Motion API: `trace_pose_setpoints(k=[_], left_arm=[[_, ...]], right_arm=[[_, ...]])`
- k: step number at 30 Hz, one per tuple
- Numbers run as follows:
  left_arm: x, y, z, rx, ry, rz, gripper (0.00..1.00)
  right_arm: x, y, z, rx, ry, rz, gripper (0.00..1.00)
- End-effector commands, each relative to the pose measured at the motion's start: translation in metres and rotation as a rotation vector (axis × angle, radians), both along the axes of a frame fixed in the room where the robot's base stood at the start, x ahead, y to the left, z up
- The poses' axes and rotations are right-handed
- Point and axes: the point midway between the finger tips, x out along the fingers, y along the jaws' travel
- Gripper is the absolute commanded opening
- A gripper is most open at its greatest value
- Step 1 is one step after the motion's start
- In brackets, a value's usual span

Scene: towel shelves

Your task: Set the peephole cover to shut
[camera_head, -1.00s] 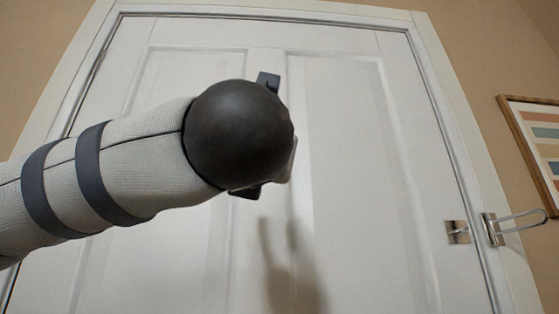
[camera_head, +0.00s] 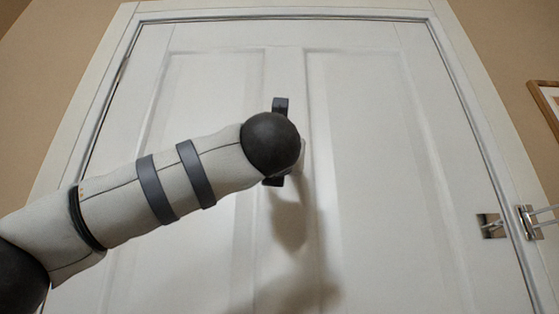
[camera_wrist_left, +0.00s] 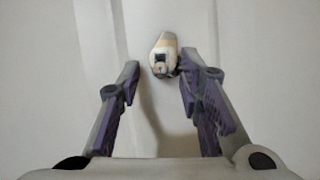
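The peephole cover (camera_wrist_left: 163,52) is a small cream and tan piece with a dark square opening on the white door. It shows in the left wrist view at upper middle, between and just beyond my fingertips. My left gripper (camera_wrist_left: 160,68) is open, its two purple-padded fingers spread on either side. The right-hand finger is very near the cover; I cannot tell whether it touches. In the head view my left arm reaches in from the left, and its dark round joint hides the cover and most of the gripper. My right gripper is not in view.
The white panelled door (camera_head: 375,170) fills most of the head view and looks closed in its frame. A metal latch plate (camera_head: 491,226) and a swing-bar guard (camera_head: 528,222) are at the lower right. A framed picture (camera_head: 546,97) hangs on the tan wall.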

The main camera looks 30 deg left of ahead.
Motion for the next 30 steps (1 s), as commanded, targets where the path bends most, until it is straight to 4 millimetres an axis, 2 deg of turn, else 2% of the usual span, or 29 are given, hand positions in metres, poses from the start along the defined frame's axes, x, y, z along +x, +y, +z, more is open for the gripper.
trace_pose_setpoints(k=[1, 4, 5, 11, 18, 21, 29, 30], left_arm=[[0.000, 0.000, -0.001, -0.001, 0.001, 0.000, 0.26], [0.000, 0.000, -0.001, -0.001, 0.001, 0.000, 0.03], [0.000, 0.000, -0.001, -0.001, 0.001, 0.000, 0.00], [0.001, -0.001, -0.001, -0.014, -0.008, 0.000, 0.00], [0.008, -0.012, -0.003, -0.266, -0.161, 0.001, 0.00], [0.009, -0.014, -0.003, -0.322, -0.196, 0.000, 0.00], [0.008, -0.014, -0.002, -0.328, -0.201, -0.001, 0.00], [0.008, -0.014, -0.002, -0.328, -0.200, 0.000, 0.22]], right_arm=[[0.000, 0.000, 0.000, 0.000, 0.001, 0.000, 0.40], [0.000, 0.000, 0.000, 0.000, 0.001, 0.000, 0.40], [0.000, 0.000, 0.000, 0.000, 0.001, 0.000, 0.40], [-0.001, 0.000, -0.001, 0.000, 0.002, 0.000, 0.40], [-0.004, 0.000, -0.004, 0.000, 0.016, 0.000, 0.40], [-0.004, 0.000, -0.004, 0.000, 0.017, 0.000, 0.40], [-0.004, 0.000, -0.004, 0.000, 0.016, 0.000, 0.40], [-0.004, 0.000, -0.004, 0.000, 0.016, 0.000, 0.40]])
